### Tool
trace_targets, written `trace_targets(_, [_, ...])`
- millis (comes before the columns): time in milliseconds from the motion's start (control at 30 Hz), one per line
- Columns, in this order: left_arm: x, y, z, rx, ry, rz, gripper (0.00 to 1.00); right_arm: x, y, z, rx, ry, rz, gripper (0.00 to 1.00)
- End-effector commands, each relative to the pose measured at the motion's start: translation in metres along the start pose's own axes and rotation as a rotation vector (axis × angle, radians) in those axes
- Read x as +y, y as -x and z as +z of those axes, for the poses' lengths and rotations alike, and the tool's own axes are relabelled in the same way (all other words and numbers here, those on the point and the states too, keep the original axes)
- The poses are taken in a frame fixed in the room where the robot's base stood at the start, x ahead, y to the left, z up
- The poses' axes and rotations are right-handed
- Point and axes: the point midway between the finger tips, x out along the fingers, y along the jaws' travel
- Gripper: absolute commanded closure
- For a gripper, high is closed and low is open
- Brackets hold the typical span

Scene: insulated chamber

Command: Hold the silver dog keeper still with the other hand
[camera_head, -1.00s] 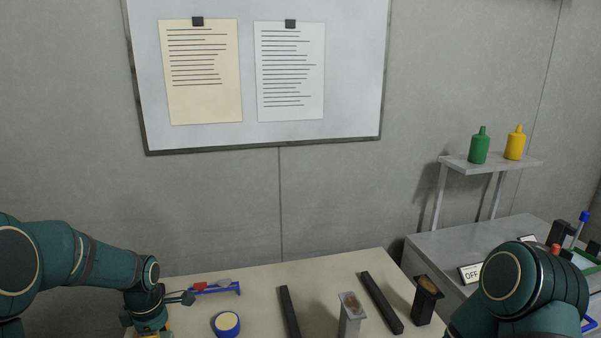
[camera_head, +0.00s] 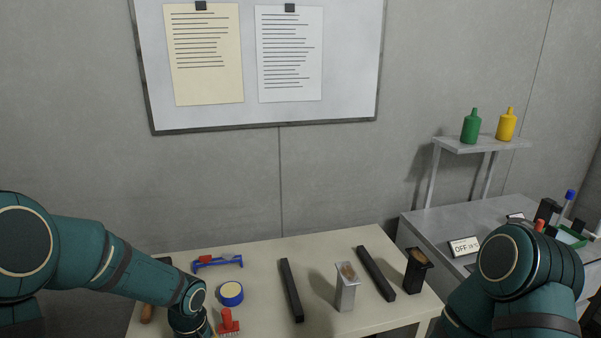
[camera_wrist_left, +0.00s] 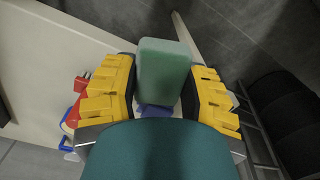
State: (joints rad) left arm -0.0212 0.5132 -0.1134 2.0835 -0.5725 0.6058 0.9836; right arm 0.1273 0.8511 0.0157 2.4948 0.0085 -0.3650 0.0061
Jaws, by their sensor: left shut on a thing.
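A silver upright block (camera_head: 345,294) with a brown top, which looks like the silver dog keeper, stands on the table between two black bars. No gripper touches it in the head view. A similar dark block (camera_head: 415,271) stands to its right. My left gripper (camera_wrist_left: 162,88) shows its yellow fingers in the left wrist view, shut on a green block (camera_wrist_left: 164,62). A blue piece (camera_wrist_left: 156,110) shows just below that block. In the head view my left wrist is at the table's front left, its fingers out of sight. My right arm shows at the lower right; its gripper is out of view.
On the table (camera_head: 330,252) lie two black bars (camera_head: 291,289) (camera_head: 375,273), a blue tape roll (camera_head: 231,293), a blue frame tool (camera_head: 218,263) and a red brush (camera_head: 228,321). A grey bench (camera_head: 430,232) with an OFF sign (camera_head: 464,246) stands right.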

Motion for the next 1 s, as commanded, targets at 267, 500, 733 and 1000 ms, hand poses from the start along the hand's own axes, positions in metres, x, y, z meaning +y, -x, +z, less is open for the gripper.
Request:
trace_targets(267, [0.018,-0.011,0.042,0.001,-0.492,0.017,0.82,0.000,0.000,0.000,0.000,0.000,0.000,0.53])
trace_targets(500, [0.021,-0.012,0.049,0.004,-0.582,0.023,0.82,0.000,0.000,0.000,0.000,0.000,0.000,0.53])
trace_targets(733, [0.021,-0.012,0.048,0.003,-0.578,0.022,0.82,0.000,0.000,0.000,0.000,0.000,0.000,0.53])
trace_targets(1000, [0.021,-0.006,0.048,0.003,-0.576,0.022,0.82,-0.002,0.006,-0.001,0.001,0.000,-0.001,0.53])
